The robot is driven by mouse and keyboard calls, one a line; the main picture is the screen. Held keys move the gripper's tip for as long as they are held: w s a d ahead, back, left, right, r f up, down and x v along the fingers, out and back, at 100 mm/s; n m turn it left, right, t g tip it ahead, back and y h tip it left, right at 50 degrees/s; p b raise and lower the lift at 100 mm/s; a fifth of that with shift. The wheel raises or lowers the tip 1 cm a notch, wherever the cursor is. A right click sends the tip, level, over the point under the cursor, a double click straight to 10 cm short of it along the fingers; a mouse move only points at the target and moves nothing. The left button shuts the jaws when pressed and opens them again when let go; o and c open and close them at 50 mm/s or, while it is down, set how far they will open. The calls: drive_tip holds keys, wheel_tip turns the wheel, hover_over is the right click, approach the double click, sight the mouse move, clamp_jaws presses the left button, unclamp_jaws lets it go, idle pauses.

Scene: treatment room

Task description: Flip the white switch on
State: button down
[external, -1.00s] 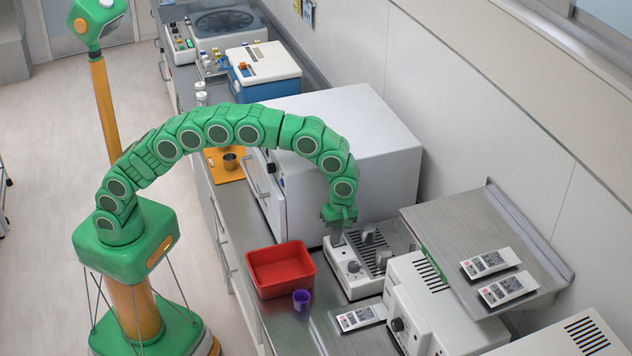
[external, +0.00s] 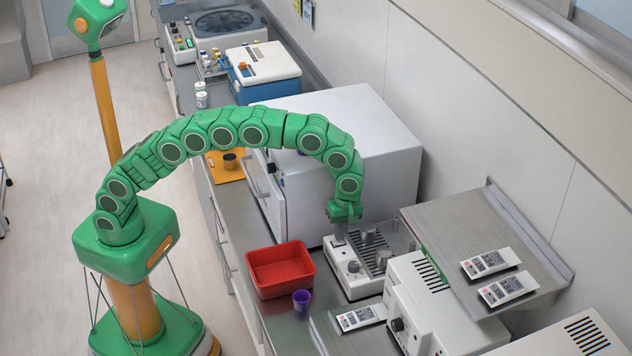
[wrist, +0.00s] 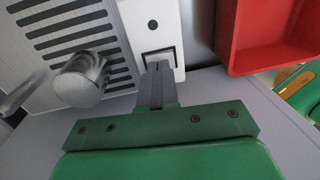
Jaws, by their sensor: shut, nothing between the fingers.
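The white switch (wrist: 160,55) is a small white rocker in a dark frame on the white panel of a bench device (external: 352,284). In the wrist view it lies just beyond my fingertips, and its near edge is partly covered by them. My gripper (wrist: 157,72) is shut and empty, fingers pointing at the switch; I cannot tell if they touch it. In the external view my gripper (external: 339,237) hangs over the left rear part of the device, and the switch is hidden there.
A red tray (external: 281,270) and a purple cup (external: 301,299) stand left of the device. Grey knobs (wrist: 82,78) rise from its slotted top beside my gripper. A large white cabinet (external: 350,140) stands behind, and a raised metal shelf (external: 450,235) to the right.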

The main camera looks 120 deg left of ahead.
wheel_tip(320, 180, up, 7)
drive_tip(key=shift+w+a, duration=0.35)
drive_tip(key=shift+r, duration=0.1)
idle(0.3)
wheel_tip(320, 180, up, 6)
drive_tip(key=shift+s+d, duration=0.25)
drive_tip(key=shift+s, duration=0.05)
idle(0.4)
drive_tip(key=shift+s+d+f, duration=0.2)
drive_tip(key=shift+f, duration=2.1)
drive_tip(key=shift+s+d+f, duration=0.2)
drive_tip(key=shift+f, duration=2.1)
drive_tip(key=shift+s+d+f, duration=0.2)
drive_tip(key=shift+f, duration=2.1)
